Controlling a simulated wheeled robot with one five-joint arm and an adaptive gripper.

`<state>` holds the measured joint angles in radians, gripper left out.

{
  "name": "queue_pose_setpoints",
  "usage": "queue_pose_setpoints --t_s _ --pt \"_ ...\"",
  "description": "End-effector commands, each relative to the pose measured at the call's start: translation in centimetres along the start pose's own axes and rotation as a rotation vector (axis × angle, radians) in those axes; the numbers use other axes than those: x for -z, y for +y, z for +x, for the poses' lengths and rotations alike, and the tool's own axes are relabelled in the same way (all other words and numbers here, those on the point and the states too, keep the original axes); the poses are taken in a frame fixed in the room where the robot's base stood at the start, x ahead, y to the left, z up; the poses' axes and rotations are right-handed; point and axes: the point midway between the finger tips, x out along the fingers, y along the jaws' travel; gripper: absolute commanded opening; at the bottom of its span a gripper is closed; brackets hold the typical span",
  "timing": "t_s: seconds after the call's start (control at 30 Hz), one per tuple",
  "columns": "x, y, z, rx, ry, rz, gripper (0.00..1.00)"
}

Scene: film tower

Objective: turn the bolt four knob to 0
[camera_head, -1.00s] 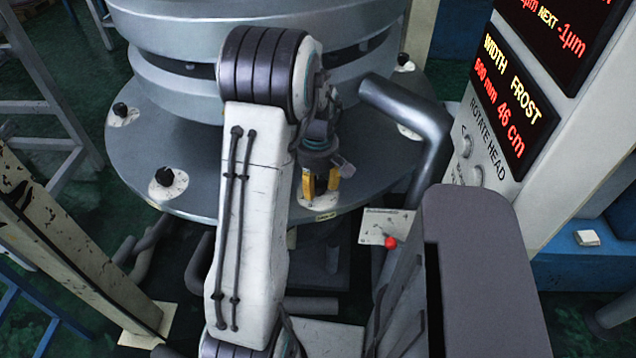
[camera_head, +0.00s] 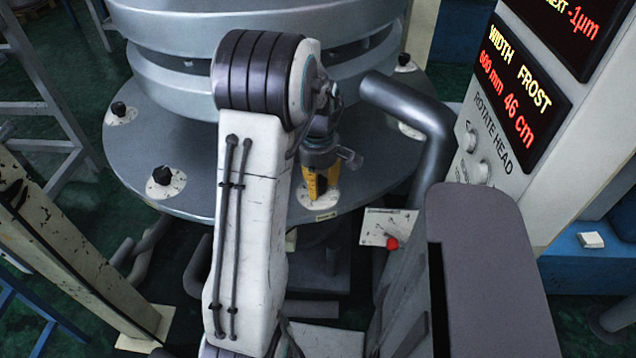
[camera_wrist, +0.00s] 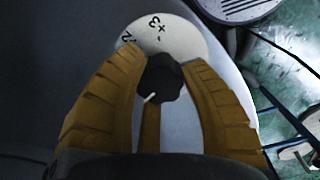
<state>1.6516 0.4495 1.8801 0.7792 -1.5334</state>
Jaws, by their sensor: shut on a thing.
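A black faceted knob (camera_wrist: 162,80) with a white pointer line stands on a pale round dial (camera_wrist: 190,42) in the wrist view. The pointer is aimed toward the lower left of that picture. Dial marks reading 3 and 2 show beyond the knob; the rest of the dial is hidden. My yellow-fingered gripper (camera_wrist: 162,88) is shut on the knob, one finger on each side. In the head view my gripper (camera_head: 318,186) points down over the dial (camera_head: 328,199) at the front of the grey disc, and the knob there is hidden.
Other black knobs on white dials (camera_head: 163,177) sit around the grey round platform (camera_head: 130,165). A thick bent grey pipe (camera_head: 420,110) rises right of my arm. A small panel with a red button (camera_head: 392,243) lies below it. A display panel (camera_head: 530,70) stands at right.

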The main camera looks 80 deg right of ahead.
Motion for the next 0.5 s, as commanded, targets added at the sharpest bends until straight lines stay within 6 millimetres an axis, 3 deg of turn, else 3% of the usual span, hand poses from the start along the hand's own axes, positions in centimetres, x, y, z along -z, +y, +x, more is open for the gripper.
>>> queue_pose_setpoints --t_s 0.17,0.2,0.5 --pt "-0.07 -0.20 0.22 0.008 0.000 0.003 0.08" --pt "-0.07 -0.20 0.22 0.008 0.000 0.003 0.43" --pt "-0.04 -0.10 0.11 0.004 0.000 0.003 0.67"
